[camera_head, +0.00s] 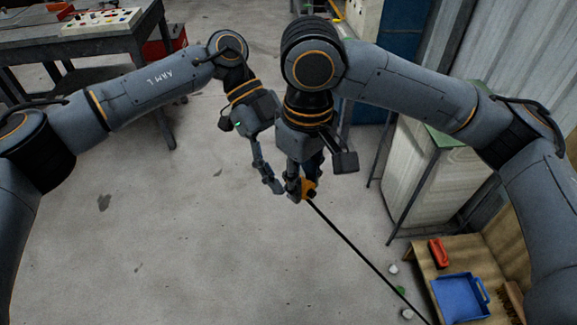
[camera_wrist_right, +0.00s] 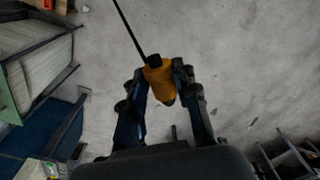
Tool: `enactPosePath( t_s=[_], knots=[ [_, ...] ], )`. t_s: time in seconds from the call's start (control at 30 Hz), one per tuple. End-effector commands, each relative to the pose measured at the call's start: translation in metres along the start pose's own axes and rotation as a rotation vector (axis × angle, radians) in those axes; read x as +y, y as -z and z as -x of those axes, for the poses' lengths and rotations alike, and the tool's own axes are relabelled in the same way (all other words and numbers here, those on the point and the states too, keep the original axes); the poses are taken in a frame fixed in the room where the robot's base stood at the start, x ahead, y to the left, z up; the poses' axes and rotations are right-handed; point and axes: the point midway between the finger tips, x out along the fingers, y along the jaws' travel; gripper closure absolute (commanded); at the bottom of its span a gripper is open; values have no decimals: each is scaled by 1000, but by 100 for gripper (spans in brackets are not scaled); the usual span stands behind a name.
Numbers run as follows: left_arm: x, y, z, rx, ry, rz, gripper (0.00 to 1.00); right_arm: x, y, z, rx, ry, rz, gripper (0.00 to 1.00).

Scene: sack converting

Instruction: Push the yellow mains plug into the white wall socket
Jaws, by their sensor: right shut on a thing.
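The yellow mains plug (camera_head: 310,187), orange-yellow with a black cable end, is held in the air near the middle of the head view. My right gripper (camera_head: 300,188) is shut on it. In the right wrist view the plug (camera_wrist_right: 159,82) sits between the two fingers of this gripper (camera_wrist_right: 166,88). A black cable (camera_head: 362,253) runs from the plug to the lower right. My left gripper (camera_head: 270,182) is just left of the right one, close to the plug; its finger gap is not clear. I cannot make out the white wall socket in either view.
A wooden bench (camera_head: 428,272) at lower right bears a blue tray (camera_head: 452,294) and a red object (camera_head: 438,252). A dark table (camera_head: 100,43) with a panel stands at upper left. A pale cabinet (camera_head: 425,165) stands at right. The floor at centre left is clear.

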Motion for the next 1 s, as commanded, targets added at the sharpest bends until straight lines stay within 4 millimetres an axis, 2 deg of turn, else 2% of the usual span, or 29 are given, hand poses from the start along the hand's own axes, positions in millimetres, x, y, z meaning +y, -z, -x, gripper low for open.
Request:
enactPosePath(
  t_s=[0.17,0.2,0.47,0.5,0.53,0.67,1.0],
  knots=[
    [0,0,0,0,0,0,43,0,1,1,5,1,0,100],
    [0,0,0,0,0,0,47,0,1,1,5,1,0,100],
    [-1,0,0,0,3,0,100,-1,1,1,5,3,2,100],
    [-1,0,0,0,3,-1,100,-1,1,1,5,3,3,100],
    [-1,0,0,0,4,-1,100,-2,1,1,6,4,4,68],
    [-1,0,0,0,4,-1,100,-2,1,1,6,4,4,44],
    [0,1,0,1,-1,-2,100,0,1,4,5,0,0,44]
  ],
)
